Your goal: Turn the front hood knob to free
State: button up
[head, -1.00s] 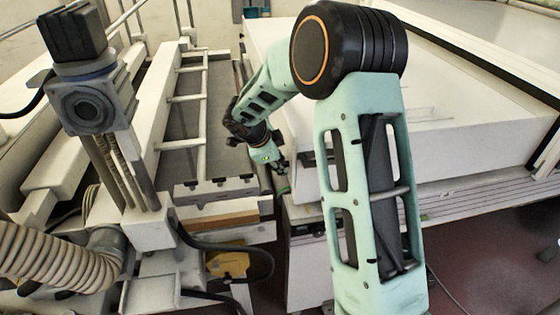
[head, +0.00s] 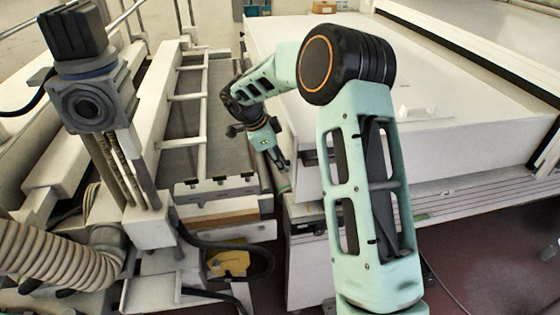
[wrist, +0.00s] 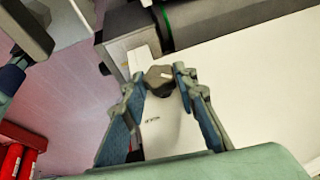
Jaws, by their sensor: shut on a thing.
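The front hood knob (wrist: 158,82) is a small dark grey, many-sided knob with a pale mark on its face, in the upper middle of the wrist view. It sits on the white hood panel (wrist: 165,125). My gripper (wrist: 159,76) is shut on the knob, with one blue-grey finger on each side of it. In the head view, my gripper (head: 282,162) is at the near left corner of the big white hood (head: 375,160). The knob cannot be made out there. I cannot read the knob's setting.
A ladder-like conveyor frame (head: 201,100) lies left of my gripper. A column with a motor (head: 90,104) and a ribbed hose (head: 55,258) stand at the left. A dark roller with a green ring (wrist: 164,28) lies just beyond the knob. Red cylinders (wrist: 12,165) show at lower left.

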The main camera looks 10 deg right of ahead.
jog(key=shift+d, duration=0.1)
jog(key=o, duration=1.2)
jog(key=shift+c, duration=0.2)
jog(key=v, duration=1.2)
